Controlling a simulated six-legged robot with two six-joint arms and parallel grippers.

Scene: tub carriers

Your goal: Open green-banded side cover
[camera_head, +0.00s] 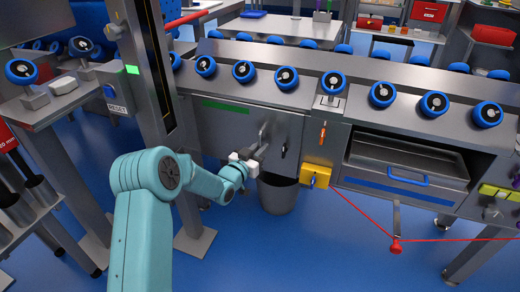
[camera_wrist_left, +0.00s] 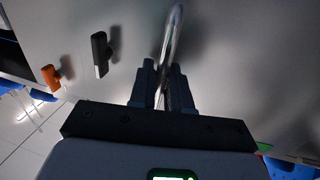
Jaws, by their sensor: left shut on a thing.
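The side cover (camera_head: 218,128) is a grey panel with a green band (camera_head: 227,105) along its top left. It looks about flush with the front of the roller line. A metal bar handle (camera_head: 264,133) stands upright on its right part; the handle also shows in the left wrist view (camera_wrist_left: 175,38). My left gripper (camera_head: 258,152) is at the lower part of this handle. In the left wrist view its fingers (camera_wrist_left: 166,88) are shut around the bar. A small black latch (camera_wrist_left: 100,52) is beside the handle. My right gripper is out of view.
A grey bin (camera_head: 278,195) stands below the cover. A yellow box (camera_head: 317,176) with a red cord hangs to its right, and an open drawer (camera_head: 405,165) is further right. A post (camera_head: 150,70) stands left of the cover. Blue floor is free in front.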

